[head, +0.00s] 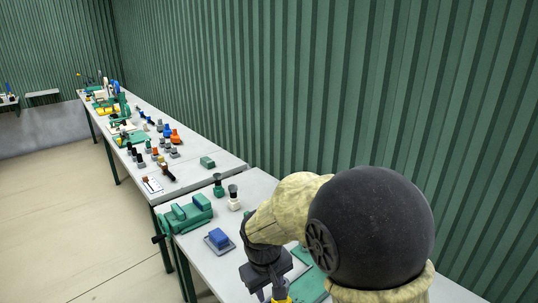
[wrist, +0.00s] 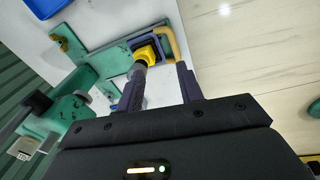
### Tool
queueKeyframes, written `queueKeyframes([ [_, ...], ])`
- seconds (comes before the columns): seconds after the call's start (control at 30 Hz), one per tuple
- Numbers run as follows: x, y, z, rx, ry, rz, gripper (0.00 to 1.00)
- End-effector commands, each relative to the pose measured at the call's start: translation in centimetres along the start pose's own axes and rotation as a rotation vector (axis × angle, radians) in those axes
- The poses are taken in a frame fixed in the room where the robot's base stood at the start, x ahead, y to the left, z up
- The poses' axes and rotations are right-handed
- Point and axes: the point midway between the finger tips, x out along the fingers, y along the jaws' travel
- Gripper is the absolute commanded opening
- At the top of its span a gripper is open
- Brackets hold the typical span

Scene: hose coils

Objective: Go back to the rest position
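My gripper (wrist: 160,68) shows in the wrist view with its two dark purple fingers apart and pale tabletop between them. A yellow and black fitting (wrist: 146,54) lies just beyond the fingertips, close to the left finger. It sits by a green plate (wrist: 107,58) and a pale yellow loop (wrist: 175,42). I cannot tell whether the fingers touch it. In the head view my wrist (head: 265,262) hangs over the near table, and the fingertips are mostly out of frame. No marker of the rest position shows.
On the near table (head: 262,187) are a green vise (head: 188,214), a blue block on a grey base (head: 219,239) and two small bottles. A long cluttered table (head: 220,159) runs away along the green corrugated wall (head: 320,90). Open floor (head: 90,225) lies to the left.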

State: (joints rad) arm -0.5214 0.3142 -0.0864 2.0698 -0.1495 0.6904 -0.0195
Motion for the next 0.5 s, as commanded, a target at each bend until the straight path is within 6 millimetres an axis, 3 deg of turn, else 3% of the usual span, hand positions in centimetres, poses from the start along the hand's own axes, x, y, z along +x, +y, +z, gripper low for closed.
queueKeyframes([
  [0.03,0.0,1.6,1.7,0.064,0.009,-0.012,0.37],
  [0.2,0.2,5.2,7.3,0.264,0.055,-0.043,0.37],
  [0.4,0.5,7.4,13.7,0.484,0.108,-0.05,0.37],
  [0.5,0.6,7.8,15.7,0.554,0.126,-0.046,0.37],
])
